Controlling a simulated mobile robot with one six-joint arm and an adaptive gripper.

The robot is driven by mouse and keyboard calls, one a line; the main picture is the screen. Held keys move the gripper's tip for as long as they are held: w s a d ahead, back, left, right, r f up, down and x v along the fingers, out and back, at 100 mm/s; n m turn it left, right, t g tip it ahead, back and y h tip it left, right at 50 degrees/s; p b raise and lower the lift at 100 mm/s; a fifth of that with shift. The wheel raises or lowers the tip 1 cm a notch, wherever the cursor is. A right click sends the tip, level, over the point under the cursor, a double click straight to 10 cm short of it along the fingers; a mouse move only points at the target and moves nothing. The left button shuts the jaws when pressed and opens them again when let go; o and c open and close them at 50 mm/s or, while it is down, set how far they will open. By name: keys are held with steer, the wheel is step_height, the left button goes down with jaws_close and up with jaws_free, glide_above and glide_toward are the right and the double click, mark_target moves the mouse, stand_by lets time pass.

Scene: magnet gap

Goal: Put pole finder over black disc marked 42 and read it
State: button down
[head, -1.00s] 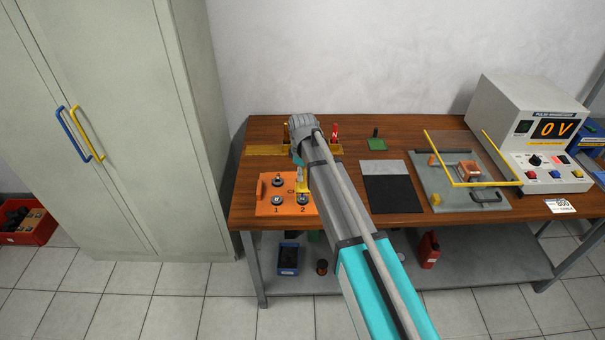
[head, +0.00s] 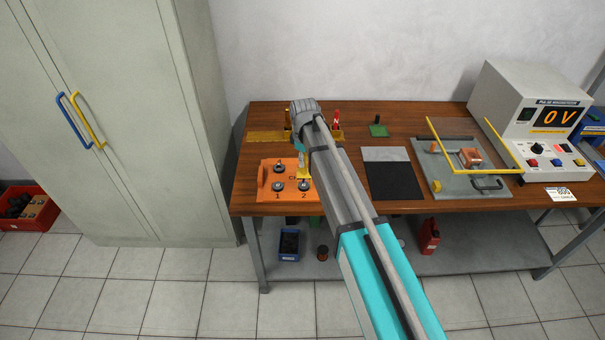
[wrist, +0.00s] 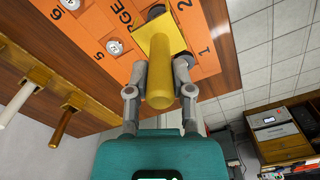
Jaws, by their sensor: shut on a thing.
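My gripper (wrist: 161,72) is shut on a yellow tool (wrist: 160,92) with a round handle and a square yellow head; it may be the pole finder, but no marking shows. In the head view the tool (head: 304,172) hangs at or just above the orange board (head: 265,186), partly behind my arm. Whether it touches the board or a post, I cannot tell. I cannot read 42 on any disc.
A yellow rack (head: 265,136) with upright handles stands behind the board. Right of my arm lie a grey and black mat (head: 393,180), a green plate (head: 378,130) with a black knob and a grey fixture with a yellow frame. The instrument (head: 530,115) reads 0 V. A cabinet stands left.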

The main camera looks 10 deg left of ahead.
steer(key=shift+r+p, duration=2.8)
steer(key=shift+r, duration=0.15)
steer(key=shift+d, duration=0.1)
